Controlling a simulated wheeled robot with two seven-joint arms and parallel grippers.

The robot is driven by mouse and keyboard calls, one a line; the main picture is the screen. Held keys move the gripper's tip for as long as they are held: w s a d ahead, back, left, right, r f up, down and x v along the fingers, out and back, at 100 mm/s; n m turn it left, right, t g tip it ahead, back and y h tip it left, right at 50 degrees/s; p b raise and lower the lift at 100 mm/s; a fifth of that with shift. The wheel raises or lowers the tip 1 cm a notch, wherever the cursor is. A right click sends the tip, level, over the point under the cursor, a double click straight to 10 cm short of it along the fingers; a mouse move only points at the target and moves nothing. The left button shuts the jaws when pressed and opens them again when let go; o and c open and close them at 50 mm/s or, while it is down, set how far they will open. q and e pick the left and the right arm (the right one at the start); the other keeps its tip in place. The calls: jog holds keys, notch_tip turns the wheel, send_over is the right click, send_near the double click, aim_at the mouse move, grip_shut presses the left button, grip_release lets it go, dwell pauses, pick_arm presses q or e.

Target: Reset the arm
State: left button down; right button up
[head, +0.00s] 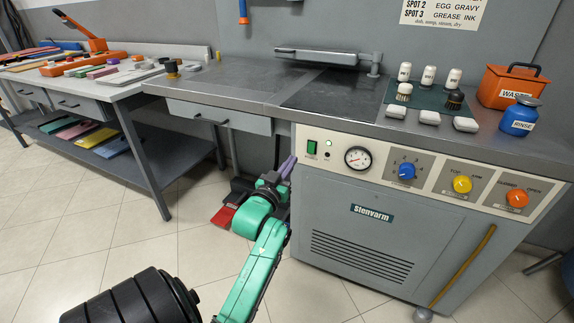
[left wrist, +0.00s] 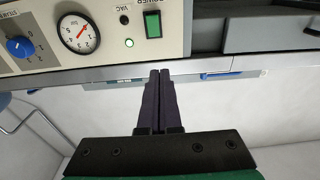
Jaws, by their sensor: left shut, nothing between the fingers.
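My left gripper (head: 288,167) is in front of the left edge of the steam cabinet's control panel (head: 335,148) in the head view. Its dark fingers are together and empty. In the left wrist view the shut fingers (left wrist: 159,80) point toward the panel's lower edge, near the green power switch (left wrist: 152,23) and the lit green lamp. I cannot tell from the views whether the fingertips touch anything. My green left arm (head: 255,265) reaches up from the bottom of the head view. My right gripper is in neither view.
The steam cabinet (head: 352,245) stands right of my arm. On its top, a green mat (head: 428,92) holds bottles, beside an orange wash container (head: 512,86) and a blue rinse jar (head: 520,116). A bench with tools (head: 128,88) stands left. The tiled floor (head: 110,235) is open at left.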

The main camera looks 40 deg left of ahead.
pick_arm(q)
jog(key=shift+s+d+r, duration=0.15)
jog(key=shift+s+d, duration=0.1)
jog(key=shift+s, duration=0.55)
